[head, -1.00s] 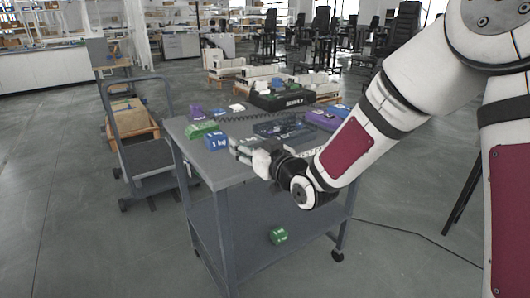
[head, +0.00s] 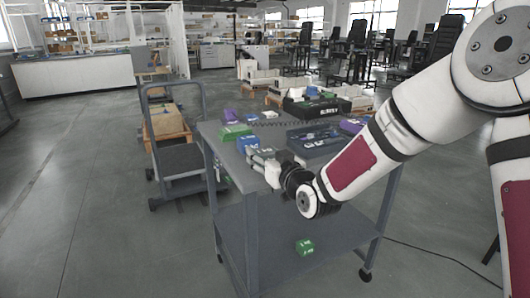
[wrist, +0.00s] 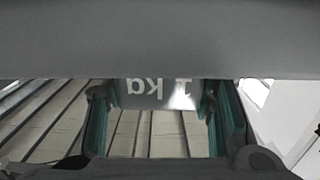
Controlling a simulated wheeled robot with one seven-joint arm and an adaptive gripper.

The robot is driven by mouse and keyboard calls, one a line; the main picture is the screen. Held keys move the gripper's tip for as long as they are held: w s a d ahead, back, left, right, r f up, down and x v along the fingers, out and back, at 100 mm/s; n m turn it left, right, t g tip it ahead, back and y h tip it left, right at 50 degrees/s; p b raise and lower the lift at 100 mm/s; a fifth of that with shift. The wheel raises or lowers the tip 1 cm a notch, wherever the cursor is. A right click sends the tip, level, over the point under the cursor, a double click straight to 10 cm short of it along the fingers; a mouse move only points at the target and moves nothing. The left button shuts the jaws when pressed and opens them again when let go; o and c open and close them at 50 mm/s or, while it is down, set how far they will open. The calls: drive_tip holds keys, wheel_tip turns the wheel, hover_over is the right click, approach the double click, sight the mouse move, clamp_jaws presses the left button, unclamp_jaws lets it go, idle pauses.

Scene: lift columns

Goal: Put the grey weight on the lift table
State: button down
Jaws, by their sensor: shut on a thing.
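My gripper (head: 254,160) is at the near left edge of the grey workbench top in the head view. In the wrist view my gripper (wrist: 158,105) is shut on the grey weight (wrist: 160,92), which sits between the teal finger pads with its white "kg" lettering upside down. A wide grey surface hides the upper part of the wrist view. The weight cannot be made out in the head view. A grey cart with a handle and a low platform (head: 187,160) stands left of the workbench; I cannot tell if it is the lift table.
The workbench (head: 222,150) carries a blue weight (head: 246,143), a green block (head: 234,132), a purple block (head: 231,115) and a dark tray (head: 318,143). A green weight (head: 305,246) lies on its lower shelf. Open floor (head: 110,220) lies at the left.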

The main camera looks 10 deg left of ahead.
idle(0.4)
drive_tip(key=c, duration=0.7)
unclamp_jaws()
drive_tip(key=shift+f, duration=0.1)
drive_tip(key=p+v, duration=0.2)
drive_tip(key=v, duration=1.2)
drive_tip(key=shift+w+f+p, duration=0.1)
drive_tip(key=shift+p, duration=0.25)
drive_tip(key=shift+d, duration=0.1)
